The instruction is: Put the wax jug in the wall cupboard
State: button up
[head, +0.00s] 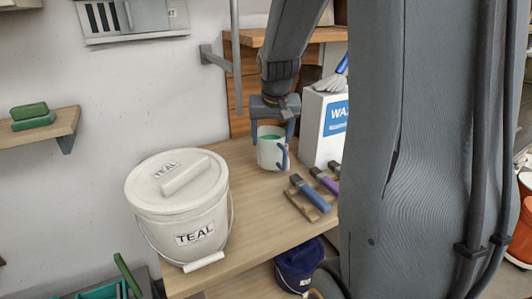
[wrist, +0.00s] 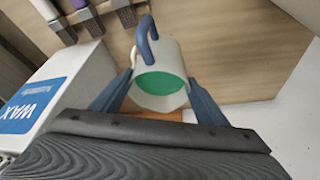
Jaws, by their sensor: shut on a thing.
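A white jug (head: 270,154) with a blue handle and green contents is over the wooden bench. In the wrist view the jug (wrist: 163,72) sits between the two blue-grey fingers, its green contents facing the camera. My gripper (head: 272,138) is shut on the jug from above, one finger on each side. I cannot tell whether the jug's base touches the bench. A white box marked WAX (head: 322,130) stands just right of the jug. A grey wall unit (head: 135,18) with dark slots is at the upper left; I cannot tell whether it is the wall cupboard.
A lidded white bucket marked TEAL (head: 180,205) stands on the bench (head: 245,205) at left. Brushes (head: 310,194) lie on a wooden rest in front of the WAX box. A small wall shelf (head: 60,128) holds green blocks. A dark blue bucket (head: 298,265) is below.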

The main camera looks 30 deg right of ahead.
aim_at(271, 159)
jog(key=shift+f+p, duration=0.65)
jog(key=shift+f, duration=3.45)
jog(key=shift+f, duration=0.1)
jog(key=o, duration=1.9)
jog(key=shift+o, duration=0.2)
